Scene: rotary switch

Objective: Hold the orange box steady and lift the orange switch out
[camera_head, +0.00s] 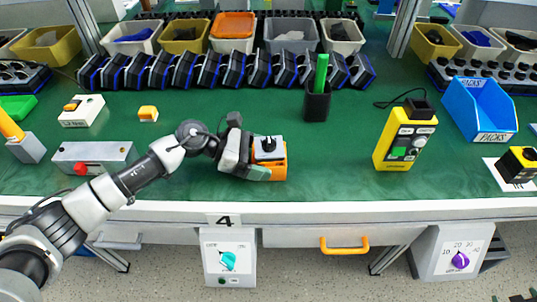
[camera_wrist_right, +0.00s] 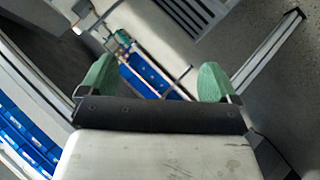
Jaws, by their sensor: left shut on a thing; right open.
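The orange box (camera_head: 279,172) stands near the front edge of the green table, just right of the middle of my left arm's reach in the head view. On its pale top sits a dark switch knob (camera_head: 268,145); I cannot make out any orange on the knob. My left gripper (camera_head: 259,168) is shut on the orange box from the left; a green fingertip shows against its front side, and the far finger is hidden. My right gripper (camera_wrist_right: 156,80) shows only in the right wrist view. Its green fingertips are wide apart with nothing between them.
A black cup (camera_head: 317,103) with a green stick stands behind the box. A yellow control box (camera_head: 404,138) and a blue bin (camera_head: 478,108) are to the right. A grey box with a red button (camera_head: 94,156) lies left.

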